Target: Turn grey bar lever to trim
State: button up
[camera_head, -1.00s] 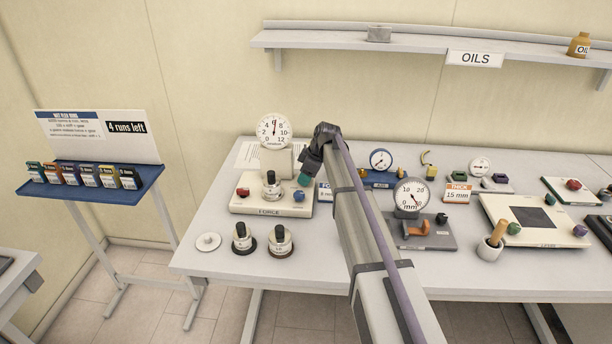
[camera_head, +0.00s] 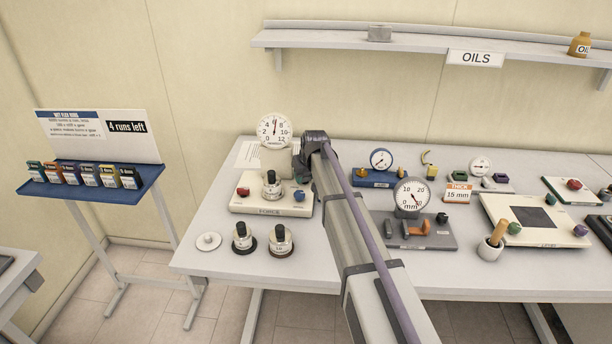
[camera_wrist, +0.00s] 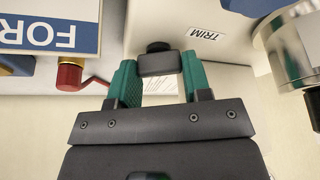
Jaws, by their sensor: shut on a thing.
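In the wrist view, my gripper (camera_wrist: 158,72) has its two green fingers on either side of the dark grey bar lever (camera_wrist: 157,63) and is shut on it. The lever stands out from a pale housing that carries a TRIM label (camera_wrist: 204,33). In the head view, the white force tester (camera_head: 271,207) stands on the bench with its round dial (camera_head: 274,130) on top. My arm's wrist is just right of the dial. My fingers and the lever are hidden in the head view.
In the wrist view, a red knob (camera_wrist: 70,75) and a blue-bordered FORCE sign (camera_wrist: 48,32) are close on the left, and a metal cylinder (camera_wrist: 288,45) on the right. In the head view, two black-handled weights (camera_head: 281,241) stand in front of the tester.

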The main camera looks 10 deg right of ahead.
jog(key=shift+a+m+h, duration=0.1)
jog(key=shift+m+h, duration=0.7)
jog(key=shift+m, duration=1.2)
jog(key=o, duration=0.9)
